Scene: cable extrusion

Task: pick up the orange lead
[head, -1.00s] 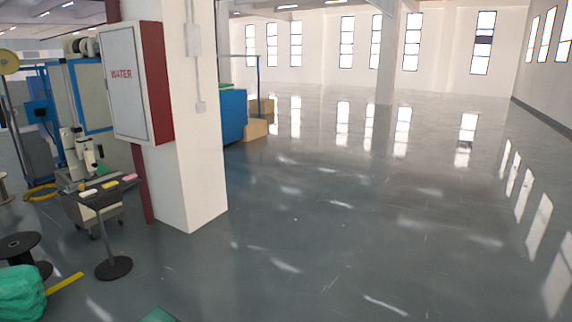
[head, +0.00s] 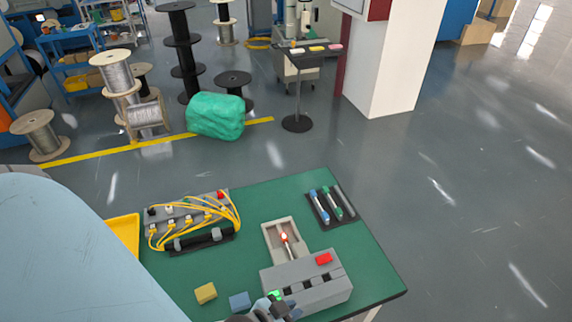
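No lead stands out as plainly orange. A thin piece with a bright red-orange tip (head: 285,240) lies in a shallow beige tray (head: 268,232) on the green table. Several yellow-orange cables (head: 222,208) loop over a grey connector block (head: 160,217) at the table's back left. My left gripper (head: 270,304) shows only in part at the bottom edge, in front of the grey slotted box and apart from the cables. A small bright green spot is beside it. Its fingers are too cut off to show open or shut. My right gripper is out of view.
A grey slotted box (head: 308,283) with a red block on top stands by the tray. Blue and green pens (head: 325,204) lie in a dark holder. Yellow (head: 205,293) and blue (head: 239,301) blocks sit in front. A yellow bin (head: 123,236) is at left.

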